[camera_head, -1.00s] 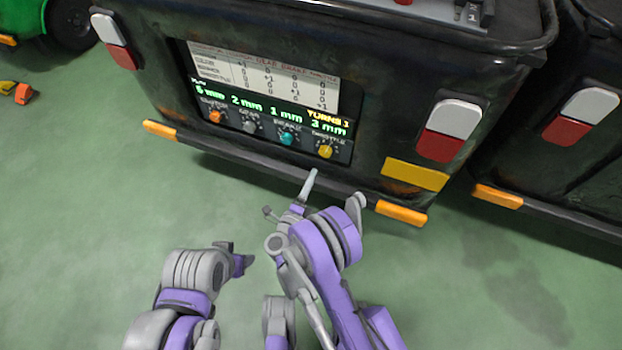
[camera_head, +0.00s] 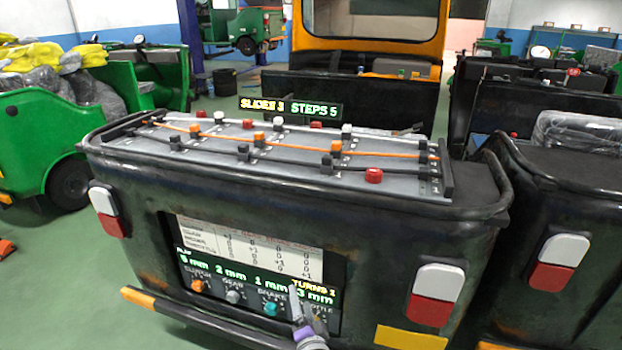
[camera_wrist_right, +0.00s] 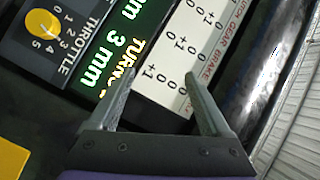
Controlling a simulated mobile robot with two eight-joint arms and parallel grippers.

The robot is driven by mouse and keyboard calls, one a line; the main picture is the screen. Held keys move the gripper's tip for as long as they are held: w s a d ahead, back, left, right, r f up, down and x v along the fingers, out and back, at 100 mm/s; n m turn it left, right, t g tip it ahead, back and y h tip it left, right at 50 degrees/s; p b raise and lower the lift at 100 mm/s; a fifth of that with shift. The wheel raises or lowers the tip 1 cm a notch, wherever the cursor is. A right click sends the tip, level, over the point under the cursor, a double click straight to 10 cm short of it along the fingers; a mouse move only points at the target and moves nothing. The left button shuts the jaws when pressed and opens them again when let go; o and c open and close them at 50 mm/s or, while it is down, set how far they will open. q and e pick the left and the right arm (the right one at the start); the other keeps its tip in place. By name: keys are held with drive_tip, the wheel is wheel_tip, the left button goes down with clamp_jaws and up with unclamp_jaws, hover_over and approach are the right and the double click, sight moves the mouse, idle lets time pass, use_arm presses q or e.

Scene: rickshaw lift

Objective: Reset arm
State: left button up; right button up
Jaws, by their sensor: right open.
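My right gripper (camera_head: 298,306) is at the bottom of the head view, in front of the right end of the control panel (camera_head: 225,262). In the right wrist view my right gripper (camera_wrist_right: 160,78) is open and empty, its two fingers apart before the printed table (camera_wrist_right: 172,62) and green readout. The yellow throttle knob (camera_wrist_right: 42,22) shows at upper left there, apart from the fingers. The orange clutch knob (camera_head: 197,286), grey gear knob (camera_head: 232,296) and teal brake knob (camera_head: 270,308) show in the head view. My left gripper is out of view.
The black rickshaw back (camera_head: 300,215) carries a grey top tray (camera_head: 205,152) with cables, sliders and red buttons. A sign (camera_head: 291,108) reads slides and steps. Another black rickshaw (camera_head: 575,215) stands close at right. Green floor (camera_head: 50,270) is free at left.

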drive_tip(key=s+d+f+n+g+h, duration=0.1)
drive_tip(key=s+d+n+g, duration=0.25)
drive_tip(key=s+d, duration=0.55)
drive_tip(key=s+d+f+n+g+h, duration=0.1)
drive_tip(key=s+d+n+g, duration=0.3)
drive_tip(key=s, duration=0.8)
drive_tip(key=s+d+f+n+g+h, duration=0.1)
drive_tip(key=s+d+n+g, duration=0.2)
drive_tip(key=s+d+g, duration=0.55)
use_arm(q)
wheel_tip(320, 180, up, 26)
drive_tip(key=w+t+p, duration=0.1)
drive_tip(key=p, duration=2.2)
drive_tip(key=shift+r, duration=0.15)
use_arm(e)
wheel_tip(320, 180, up, 26)
drive_tip(key=s+a+t, duration=0.1)
drive_tip(key=s+t, duration=0.1)
drive_tip(key=t, duration=0.2)
drive_tip(key=shift+s+a+t+h, duration=0.15)
drive_tip(key=shift+s+t+h, duration=0.15)
drive_tip(key=shift+t, duration=0.1)
drive_tip(key=shift+f, duration=0.1)
